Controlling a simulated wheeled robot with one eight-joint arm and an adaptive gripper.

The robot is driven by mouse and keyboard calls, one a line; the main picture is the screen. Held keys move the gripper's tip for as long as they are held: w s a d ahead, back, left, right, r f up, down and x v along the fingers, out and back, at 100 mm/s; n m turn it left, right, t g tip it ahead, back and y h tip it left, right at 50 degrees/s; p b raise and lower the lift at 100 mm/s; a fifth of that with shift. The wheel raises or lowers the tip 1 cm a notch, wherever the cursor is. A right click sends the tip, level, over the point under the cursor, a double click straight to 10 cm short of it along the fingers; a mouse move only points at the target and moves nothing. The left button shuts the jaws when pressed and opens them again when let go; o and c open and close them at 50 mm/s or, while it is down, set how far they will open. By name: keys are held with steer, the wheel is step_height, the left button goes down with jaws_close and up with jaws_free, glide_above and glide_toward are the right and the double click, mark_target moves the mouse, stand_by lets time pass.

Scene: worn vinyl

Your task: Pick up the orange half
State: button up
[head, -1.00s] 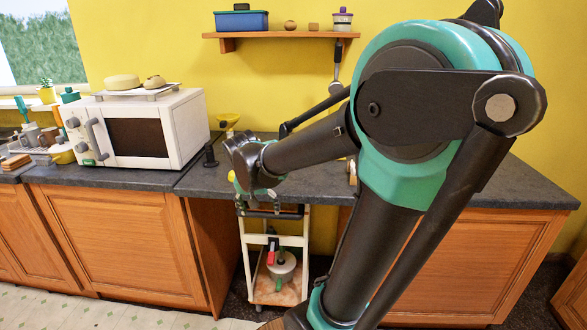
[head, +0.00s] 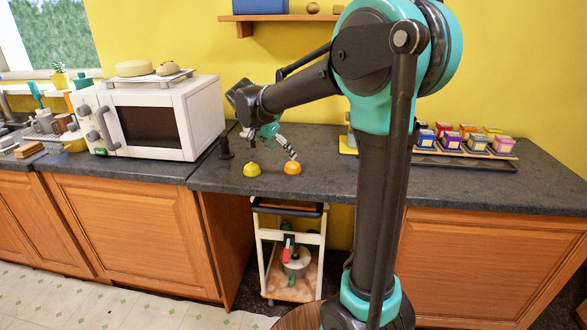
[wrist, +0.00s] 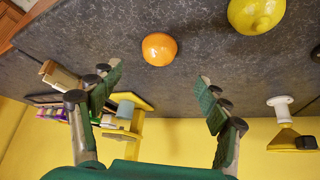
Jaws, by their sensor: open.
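The orange half (head: 292,168) sits on the dark grey counter (head: 330,180), dome up, near the front edge. A yellow lemon (head: 251,170) lies to its left, a small gap apart. In the head view my gripper (head: 281,143) is above and behind the orange half, its fingers spread and empty. In the wrist view the fingers (wrist: 162,92) are wide apart, with the orange half (wrist: 160,49) ahead of the gap between them and touching neither. The lemon (wrist: 257,14) shows at the upper right there, partly cut off by the frame edge.
A white microwave (head: 150,117) stands to the left, with a dark upright object (head: 224,148) beside it. A rack of colourful boxes (head: 465,140) stands at the right. A white cart (head: 292,250) is below the counter. Bare counter lies right of the orange half.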

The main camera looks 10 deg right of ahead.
mark_target(290, 164)
steer(key=x, duration=0.9)
steer(key=shift+s+a, duration=0.1)
steer(key=shift+s, duration=0.05)
steer(key=c, duration=1.3)
steer(key=shift+r, duration=0.1)
